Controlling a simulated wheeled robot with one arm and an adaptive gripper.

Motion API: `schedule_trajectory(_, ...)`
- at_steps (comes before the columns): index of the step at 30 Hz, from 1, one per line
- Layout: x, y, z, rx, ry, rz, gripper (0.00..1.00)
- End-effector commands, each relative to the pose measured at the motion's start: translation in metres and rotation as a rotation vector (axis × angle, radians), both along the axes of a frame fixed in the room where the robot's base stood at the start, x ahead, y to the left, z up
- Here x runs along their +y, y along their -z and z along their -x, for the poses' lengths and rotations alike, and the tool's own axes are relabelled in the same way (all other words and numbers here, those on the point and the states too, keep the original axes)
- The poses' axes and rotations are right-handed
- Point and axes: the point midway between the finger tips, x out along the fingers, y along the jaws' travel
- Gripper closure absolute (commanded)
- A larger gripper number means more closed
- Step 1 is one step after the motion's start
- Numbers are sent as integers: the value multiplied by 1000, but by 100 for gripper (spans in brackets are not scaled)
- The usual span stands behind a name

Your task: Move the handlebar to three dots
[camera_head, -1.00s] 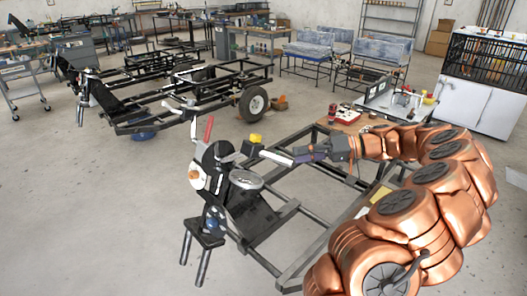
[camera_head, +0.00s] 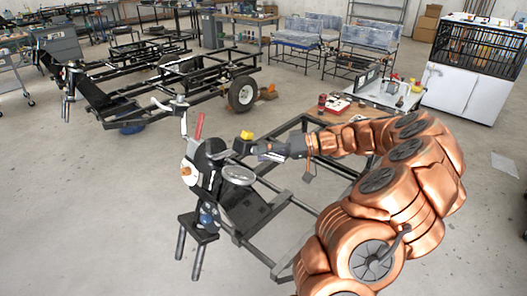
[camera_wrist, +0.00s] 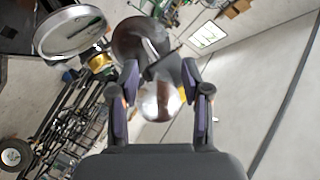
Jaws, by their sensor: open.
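The handlebar appears to be a shiny silver bar (camera_wrist: 160,103) with a rounded end, in the wrist view between my fingers. My gripper (camera_head: 259,151) reaches in from the right beside the black mechanism (camera_head: 208,165), near its yellow block (camera_head: 246,135). In the wrist view my gripper (camera_wrist: 160,70) is open, with a finger on each side of the bar. Whether a finger touches it I cannot tell. My gripper hides most of the bar in the head view. I cannot make out three dots.
The mechanism has a red handle (camera_head: 199,125), a white disc (camera_head: 188,172) and a round silver part (camera_head: 238,176). It stands on a dark metal frame (camera_head: 290,207). A second wheeled frame (camera_head: 150,95) stands behind.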

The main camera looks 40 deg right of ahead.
Motion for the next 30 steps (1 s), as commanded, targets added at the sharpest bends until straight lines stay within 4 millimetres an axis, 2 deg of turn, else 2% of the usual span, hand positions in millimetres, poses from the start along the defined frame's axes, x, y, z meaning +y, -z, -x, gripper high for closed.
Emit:
schedule_trajectory(7,1,0,0,0,0,0,52)
schedule_trajectory(21,1,0,0,0,-1,0,100)
schedule_trajectory(30,1,1,0,0,-1,0,100)
